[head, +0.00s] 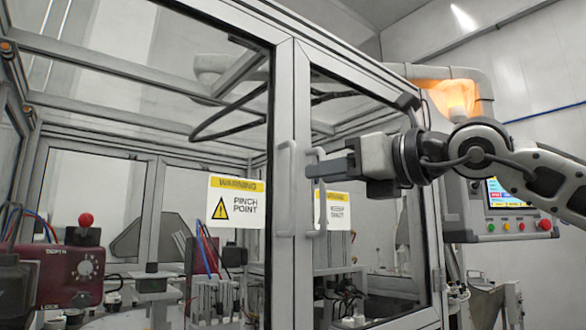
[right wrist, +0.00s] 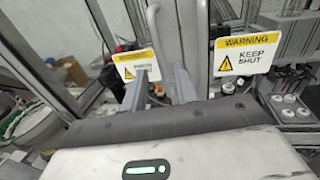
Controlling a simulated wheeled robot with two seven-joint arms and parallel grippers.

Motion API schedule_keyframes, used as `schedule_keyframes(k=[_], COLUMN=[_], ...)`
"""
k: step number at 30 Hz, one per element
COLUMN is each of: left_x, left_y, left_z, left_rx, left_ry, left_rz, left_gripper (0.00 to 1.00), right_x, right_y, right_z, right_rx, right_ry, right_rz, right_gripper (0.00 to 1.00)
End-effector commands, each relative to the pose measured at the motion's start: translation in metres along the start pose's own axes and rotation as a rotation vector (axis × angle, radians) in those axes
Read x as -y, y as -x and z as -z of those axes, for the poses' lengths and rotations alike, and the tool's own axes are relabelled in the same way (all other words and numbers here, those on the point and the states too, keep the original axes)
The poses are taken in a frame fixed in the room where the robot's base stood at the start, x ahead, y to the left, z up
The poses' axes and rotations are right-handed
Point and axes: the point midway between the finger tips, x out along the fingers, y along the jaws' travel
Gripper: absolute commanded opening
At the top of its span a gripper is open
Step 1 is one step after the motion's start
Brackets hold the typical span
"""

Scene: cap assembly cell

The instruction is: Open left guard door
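The left guard door (head: 281,270) is a grey-framed glass panel with a yellow and white pinch point sign (head: 236,203). It looks shut. Its upright bar handle (head: 286,190) is near its right edge and also shows in the right wrist view (right wrist: 154,35). My right gripper (head: 312,168) reaches in from the right, its tips just right of that handle and overlapping the neighbouring door's handle. In the right wrist view its two fingers (right wrist: 160,90) are apart, with the left handle showing between them. I cannot tell its depth. My left gripper is out of view.
The right guard door (head: 436,290) looks shut and has its own bar handle (head: 316,215) and a keep shut sign (right wrist: 250,53). A control panel (head: 505,210) with buttons stands at the right, below my arm. Machinery sits behind the glass.

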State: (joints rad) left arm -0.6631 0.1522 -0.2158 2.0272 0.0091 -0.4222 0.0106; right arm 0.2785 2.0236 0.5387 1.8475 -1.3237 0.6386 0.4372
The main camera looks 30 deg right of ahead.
Motion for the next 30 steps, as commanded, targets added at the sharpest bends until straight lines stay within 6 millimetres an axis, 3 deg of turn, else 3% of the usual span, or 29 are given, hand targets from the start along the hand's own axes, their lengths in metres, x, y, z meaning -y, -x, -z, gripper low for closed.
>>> schedule_keyframes(k=[3,9,15,23,24,27,30], left_x=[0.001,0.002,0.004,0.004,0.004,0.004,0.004], left_y=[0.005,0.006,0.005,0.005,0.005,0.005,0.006], left_z=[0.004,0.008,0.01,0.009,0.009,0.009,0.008], left_rx=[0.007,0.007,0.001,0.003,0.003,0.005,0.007], left_ry=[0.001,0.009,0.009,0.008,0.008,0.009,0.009], left_rz=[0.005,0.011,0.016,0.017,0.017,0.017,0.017], left_gripper=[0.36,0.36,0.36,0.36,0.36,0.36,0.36], right_x=[0.0,0.0,0.0,0.0,0.0,0.0,0.0], right_y=[-0.028,-0.059,-0.072,-0.074,-0.074,-0.073,-0.073], right_z=[-0.002,-0.002,0.0,0.0,0.0,0.0,0.0], right_rx=[-0.007,-0.003,0.0,0.001,0.001,0.001,0.001], right_ry=[0.0,-0.001,-0.002,-0.002,-0.002,-0.002,-0.002], right_rz=[0.001,0.001,0.0,-0.001,-0.001,-0.001,-0.001], right_gripper=[0.29,0.29,0.29,0.29,0.26,0.0,0.0])
